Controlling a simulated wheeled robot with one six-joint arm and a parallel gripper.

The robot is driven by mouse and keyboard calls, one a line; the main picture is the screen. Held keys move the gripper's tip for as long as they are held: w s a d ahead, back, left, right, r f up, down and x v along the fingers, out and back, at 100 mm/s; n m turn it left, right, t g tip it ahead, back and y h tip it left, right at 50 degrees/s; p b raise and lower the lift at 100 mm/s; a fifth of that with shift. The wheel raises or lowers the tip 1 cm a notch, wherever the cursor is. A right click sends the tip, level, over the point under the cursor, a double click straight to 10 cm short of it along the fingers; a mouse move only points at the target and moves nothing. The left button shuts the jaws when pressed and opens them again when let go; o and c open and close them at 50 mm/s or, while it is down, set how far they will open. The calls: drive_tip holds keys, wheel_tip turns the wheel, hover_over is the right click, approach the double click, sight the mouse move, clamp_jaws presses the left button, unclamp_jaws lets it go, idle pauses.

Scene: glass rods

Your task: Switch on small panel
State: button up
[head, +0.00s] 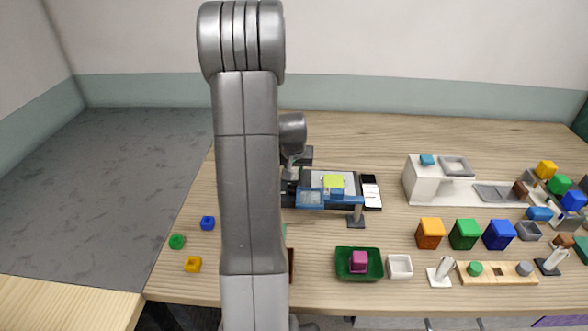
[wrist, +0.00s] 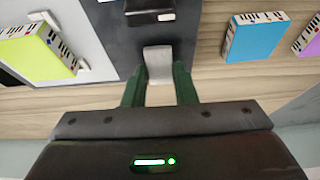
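In the wrist view a dark panel (wrist: 112,45) lies just beyond my gripper (wrist: 159,78). A small black-and-white part (wrist: 150,14) sits on it near the top edge. A light grey tab (wrist: 158,62) stands between my two green fingers. The fingers are apart, close to both sides of the tab; I cannot tell whether they touch it. In the head view my arm hides much of the middle, and my gripper's fingers cannot be made out. There, a small black-and-white panel (head: 371,195) lies right of a lime block (head: 333,181).
A lime block (wrist: 38,50) lies left in the wrist view, with a blue block (wrist: 256,37) at right. In the head view a green tray (head: 342,274) holds a magenta block (head: 358,261). A white cup (head: 399,266) and several coloured blocks crowd the right side.

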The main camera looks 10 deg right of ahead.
drive_tip(key=shift+r+p, duration=0.2)
drive_tip(key=shift+p, duration=0.35)
drive_tip(key=shift+c, duration=0.4)
drive_tip(key=shift+w+r+g+p, duration=0.15)
drive_tip(key=shift+w+g+p, duration=0.1)
drive_tip(key=shift+g+p, duration=0.75)
drive_tip(key=shift+w+d+f+g+y+p, duration=0.25)
drive_tip(key=shift+g+y+p, duration=0.35)
drive_tip(key=shift+p, duration=0.5)
drive_tip(key=shift+a, duration=0.1)
drive_tip(key=o, duration=1)
drive_tip(key=r, duration=0.4)
drive_tip(key=r+b, duration=0.1)
drive_tip(key=r, duration=0.4)
drive_tip(key=s+r, duration=0.1)
drive_tip(key=r, duration=0.3)
drive_tip(key=shift+a+r+b, duration=0.15)
drive_tip(key=shift+r+b, duration=0.2)
drive_tip(key=shift+b, duration=0.05)
